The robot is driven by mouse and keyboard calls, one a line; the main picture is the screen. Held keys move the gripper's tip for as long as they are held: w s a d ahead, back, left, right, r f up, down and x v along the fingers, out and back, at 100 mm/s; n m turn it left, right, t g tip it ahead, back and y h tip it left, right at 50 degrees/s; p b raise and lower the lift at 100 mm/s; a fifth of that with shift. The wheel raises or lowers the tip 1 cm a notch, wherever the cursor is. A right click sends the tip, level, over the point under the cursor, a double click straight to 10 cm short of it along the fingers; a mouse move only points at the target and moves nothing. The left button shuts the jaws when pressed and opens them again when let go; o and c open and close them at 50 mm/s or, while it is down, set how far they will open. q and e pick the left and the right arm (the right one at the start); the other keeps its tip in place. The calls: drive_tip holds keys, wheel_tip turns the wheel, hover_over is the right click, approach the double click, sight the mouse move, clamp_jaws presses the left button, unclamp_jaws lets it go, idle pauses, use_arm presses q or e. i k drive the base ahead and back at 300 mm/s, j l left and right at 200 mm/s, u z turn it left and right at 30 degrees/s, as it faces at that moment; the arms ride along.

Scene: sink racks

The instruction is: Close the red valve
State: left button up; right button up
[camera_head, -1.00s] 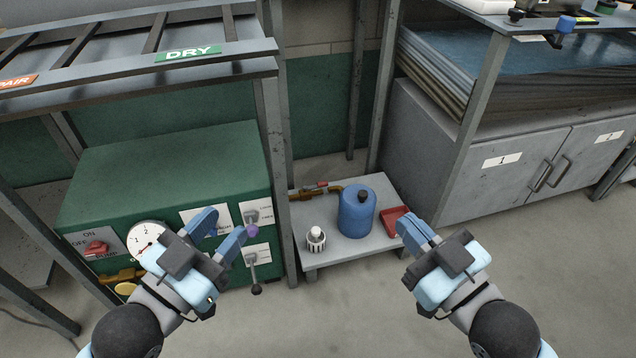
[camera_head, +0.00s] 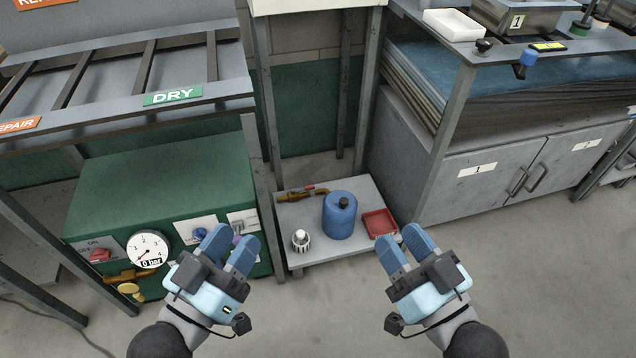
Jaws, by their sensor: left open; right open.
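A small red valve handle (camera_head: 310,187) sits on a brass pipe (camera_head: 292,195) at the back left of a low grey platform. The handle is small and its exact angle is hard to tell. My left gripper (camera_head: 232,240) is open and empty, in front of the green machine's right end, below and left of the valve. My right gripper (camera_head: 402,247) is open and empty, near the platform's right front edge, below and right of the valve. Neither gripper touches the valve.
A blue canister (camera_head: 340,216), a white-capped bottle (camera_head: 301,240) and a red tray (camera_head: 380,223) stand on the platform (camera_head: 318,254). The green machine (camera_head: 160,183) has a gauge (camera_head: 148,250) and a red switch (camera_head: 100,254). A rack post (camera_head: 260,195) stands left of the valve.

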sight(307, 187)
drive_tip(key=i+l+u, duration=0.15)
drive_tip(key=l, duration=0.35)
drive_tip(key=l+u, duration=0.1)
drive_tip(key=l, duration=0.45)
drive_tip(key=u, duration=1.1)
